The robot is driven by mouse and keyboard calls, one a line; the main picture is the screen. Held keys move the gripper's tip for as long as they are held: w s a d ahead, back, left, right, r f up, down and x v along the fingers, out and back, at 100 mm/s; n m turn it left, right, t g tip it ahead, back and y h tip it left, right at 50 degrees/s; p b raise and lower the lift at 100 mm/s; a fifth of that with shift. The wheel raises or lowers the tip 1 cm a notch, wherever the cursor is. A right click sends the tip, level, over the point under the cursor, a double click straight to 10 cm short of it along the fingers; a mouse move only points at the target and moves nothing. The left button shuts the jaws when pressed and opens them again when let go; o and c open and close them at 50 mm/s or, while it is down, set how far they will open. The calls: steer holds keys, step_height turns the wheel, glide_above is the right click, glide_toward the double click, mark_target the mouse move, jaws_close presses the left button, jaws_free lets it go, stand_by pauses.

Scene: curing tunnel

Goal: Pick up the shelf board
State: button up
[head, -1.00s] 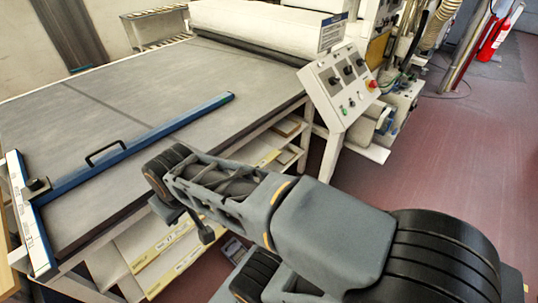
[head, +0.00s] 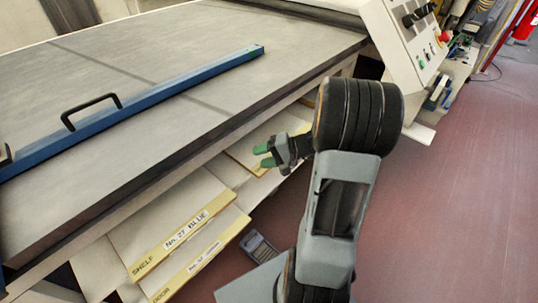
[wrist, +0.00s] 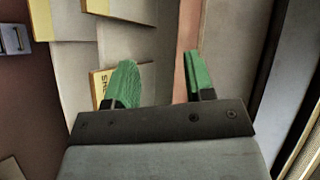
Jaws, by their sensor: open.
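The shelf board (head: 184,231) lies on the rack under the table, pale on top with a yellow front edge reading "SHELF" and "No. 27 BLUE". In the wrist view, a yellow edge starting "SH" (wrist: 99,82) shows beside the left finger, partly hidden by it; the rest of the word is covered. My gripper (head: 265,156) has green fingers and is open and empty, to the right of and above the shelf board in the head view. The wrist view shows the gripper (wrist: 160,62) with its fingers wide apart, nothing between them.
A board marked "DOOR" (head: 203,262) lies just below the shelf board. The grey table (head: 130,150) overhangs the rack, with a blue bar (head: 165,103) and black handle on top. A control panel (head: 405,38) stands right. Red floor on the right is open.

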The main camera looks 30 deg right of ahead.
steer(key=d+f+m+t+h+b, duration=0.75)
steer(key=d+f+t+b, duration=0.2)
steer(key=d+f, duration=1)
steer(key=shift+m+t+h, duration=0.35)
steer(key=shift+m+t, duration=0.2)
steer(key=shift+t, duration=0.1)
steer(key=shift+w+a+r+b, duration=0.15)
steer(key=shift+w+b, duration=0.3)
steer(key=shift+w, duration=1.85)
steer(key=shift+w+a+r+b, duration=0.15)
steer(key=shift+w+b, duration=0.3)
steer(key=shift+w, duration=1.9)
steer(key=shift+w+a+b, duration=0.2)
steer(key=shift+w+b, duration=0.25)
steer(key=shift+w, duration=1.85)
steer(key=shift+c, duration=0.5)
jaws_close()
steer(key=shift+r, duration=0.1)
